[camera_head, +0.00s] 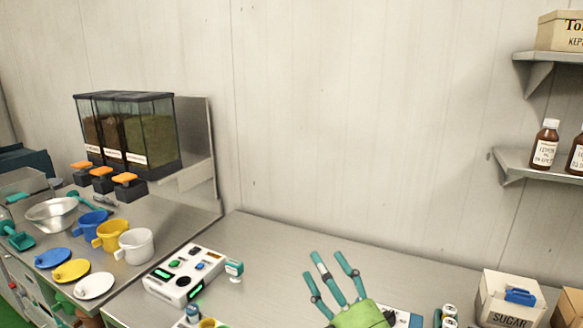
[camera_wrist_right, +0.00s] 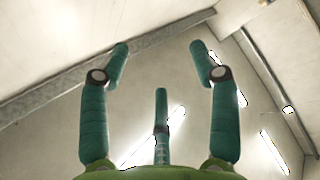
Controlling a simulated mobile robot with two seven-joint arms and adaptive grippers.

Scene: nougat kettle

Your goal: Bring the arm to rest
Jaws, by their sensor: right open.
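My right gripper (camera_head: 332,280) is at the bottom of the head view, right of centre. Its teal fingers are spread and point up, with a green palm below them. It is raised in front of the steel counter (camera_head: 270,262), with nothing between its fingers. In the right wrist view the open fingers (camera_wrist_right: 160,62) face the ceiling and wall, and the space between them is empty. My left gripper is in neither view.
A white control box (camera_head: 185,275) with buttons stands left of my right gripper. A box marked SUGAR (camera_head: 508,300) stands to the right. Cups, saucers and a dispenser (camera_head: 125,130) are at the left. Shelves with bottles (camera_head: 544,143) hang at the right.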

